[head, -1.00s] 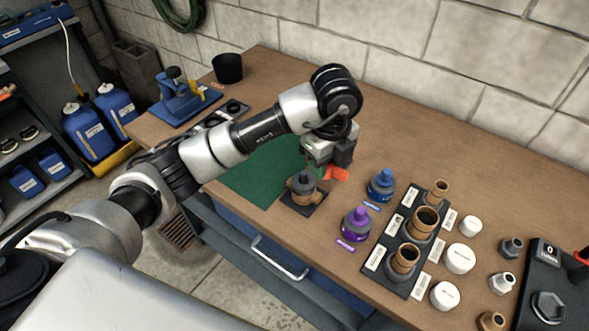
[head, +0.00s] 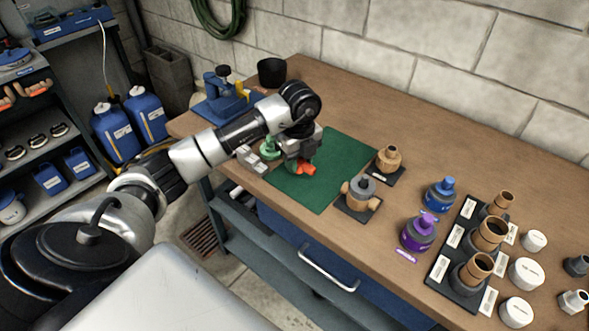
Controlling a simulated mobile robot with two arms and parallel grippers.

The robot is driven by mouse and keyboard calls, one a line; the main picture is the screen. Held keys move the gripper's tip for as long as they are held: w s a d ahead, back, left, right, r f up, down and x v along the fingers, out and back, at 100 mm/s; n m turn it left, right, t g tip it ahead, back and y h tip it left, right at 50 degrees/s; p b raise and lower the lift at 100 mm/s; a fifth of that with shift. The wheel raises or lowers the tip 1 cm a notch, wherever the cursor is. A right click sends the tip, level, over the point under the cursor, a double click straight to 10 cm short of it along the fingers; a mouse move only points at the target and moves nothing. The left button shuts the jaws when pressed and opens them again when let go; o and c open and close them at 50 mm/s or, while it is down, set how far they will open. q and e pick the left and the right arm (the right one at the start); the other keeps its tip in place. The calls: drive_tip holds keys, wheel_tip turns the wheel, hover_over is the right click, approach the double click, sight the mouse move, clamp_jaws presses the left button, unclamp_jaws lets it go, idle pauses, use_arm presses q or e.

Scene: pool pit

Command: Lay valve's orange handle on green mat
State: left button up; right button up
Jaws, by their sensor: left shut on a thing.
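My left gripper (head: 303,163) is shut on the orange handle (head: 306,169), low over the left part of the green mat (head: 338,165). Whether the handle touches the mat, I cannot tell. The brass and grey valve body (head: 361,190) stands on a small dark plate at the mat's front right corner, with no orange handle on it. A second brass fitting (head: 388,158) stands on another dark plate at the mat's right edge. My right gripper is not in view.
A blue fitting (head: 440,193) and a purple one (head: 418,232) stand to the right, beside a black board (head: 460,262) with several brass pipes. White caps (head: 526,272) stand beyond. A blue vise (head: 224,97) and a black cup (head: 272,72) are at the back left. The mat's right part is clear.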

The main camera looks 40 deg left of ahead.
sight(293, 181)
use_arm(q)
drive_tip(key=shift+s+a+f, duration=0.15)
drive_tip(key=shift+a+f, duration=0.1)
drive_tip(key=shift+a, duration=0.2)
drive_tip(key=shift+a+f, duration=0.1)
drive_tip(key=shift+f, duration=0.35)
wheel_tip(293, 181, down, 3)
drive_tip(key=shift+f+p, duration=0.15)
drive_tip(key=shift+p, duration=0.3)
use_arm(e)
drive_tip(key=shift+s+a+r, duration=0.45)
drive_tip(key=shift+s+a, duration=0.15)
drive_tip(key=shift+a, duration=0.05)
use_arm(q)
drive_tip(key=shift+f, duration=0.1)
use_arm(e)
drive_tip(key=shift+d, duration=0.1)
use_arm(q)
drive_tip(key=shift+f, duration=0.1)
drive_tip(key=o, duration=0.9)
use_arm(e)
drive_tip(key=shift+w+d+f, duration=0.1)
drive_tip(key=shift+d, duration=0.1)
